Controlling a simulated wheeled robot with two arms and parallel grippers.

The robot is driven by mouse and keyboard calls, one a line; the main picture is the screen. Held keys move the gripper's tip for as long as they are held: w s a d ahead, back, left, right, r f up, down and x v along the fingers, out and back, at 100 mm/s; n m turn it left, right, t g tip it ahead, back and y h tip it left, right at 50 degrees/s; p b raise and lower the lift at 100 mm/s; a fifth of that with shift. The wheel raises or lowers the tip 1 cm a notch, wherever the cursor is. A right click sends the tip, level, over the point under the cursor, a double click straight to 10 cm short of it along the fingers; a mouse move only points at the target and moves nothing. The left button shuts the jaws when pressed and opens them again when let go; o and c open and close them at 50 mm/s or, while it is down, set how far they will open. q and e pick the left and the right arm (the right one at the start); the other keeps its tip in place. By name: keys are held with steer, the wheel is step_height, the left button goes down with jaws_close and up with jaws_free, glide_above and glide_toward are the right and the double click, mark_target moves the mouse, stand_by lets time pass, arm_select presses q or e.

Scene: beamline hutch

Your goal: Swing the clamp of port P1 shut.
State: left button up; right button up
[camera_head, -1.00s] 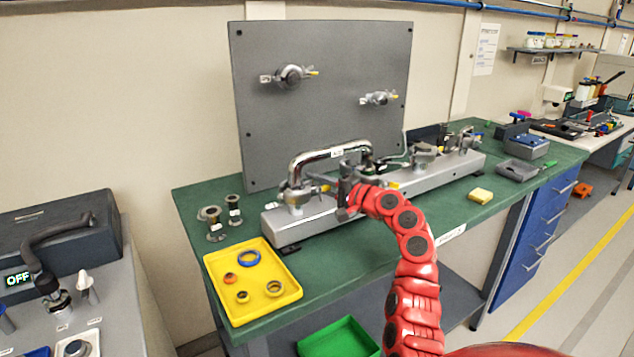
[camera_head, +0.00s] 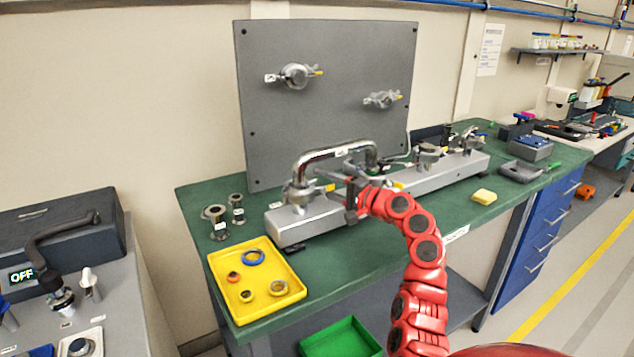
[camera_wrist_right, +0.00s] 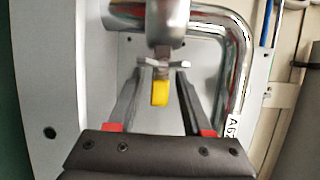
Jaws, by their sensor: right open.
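A chrome U-shaped pipe (camera_head: 338,154) joins ports on the long grey box (camera_head: 318,217) on the green bench. A clamp (camera_head: 300,194) sits around its left foot; I cannot read a P1 label there. My right gripper (camera_head: 335,183) is just right of this clamp, jaws open. In the right wrist view, the open fingers (camera_wrist_right: 161,80) stand either side of a yellow-tipped clamp lever (camera_wrist_right: 160,93), with gaps visible on both sides. Contact at the fingertips is unclear. The clamp ring is partly hidden in the head view. My left gripper is not in view.
A grey upright panel (camera_head: 330,60) with two clamped ports stands behind. A yellow tray (camera_head: 256,300) with several rings and metal fittings (camera_head: 217,220) are at the left. More clamps (camera_head: 430,150) stand along the box.

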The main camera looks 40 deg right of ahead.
steer(key=s+d, duration=0.3)
steer(key=s, duration=1.2)
steer(key=shift+s, duration=0.1)
